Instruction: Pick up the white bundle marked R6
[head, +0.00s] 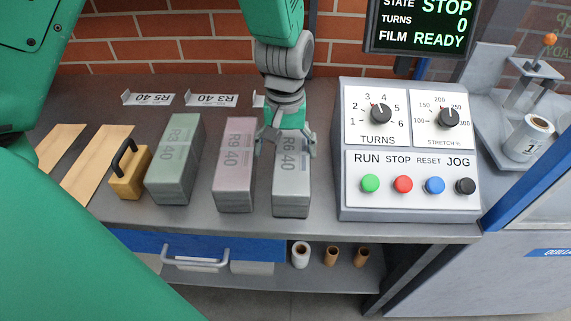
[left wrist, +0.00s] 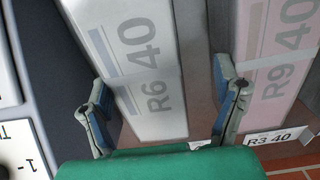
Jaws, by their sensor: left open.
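The white bundle marked R6 40 (head: 291,185) stands on the grey bench, just left of the control box. It also fills the middle of the left wrist view (left wrist: 150,75), with its R6 40 print facing the camera. My left gripper (head: 287,146) is over the far part of the bundle, fingers spread. In the left wrist view the left gripper (left wrist: 163,105) has one finger at each side of the bundle, the right one over the gap towards the pink R9 bundle. I cannot tell how low the fingertips reach. My right gripper is not in view.
The control box (head: 408,150) is close on the right. Tags R5 (head: 147,99) and R3 (head: 211,100) stand behind.

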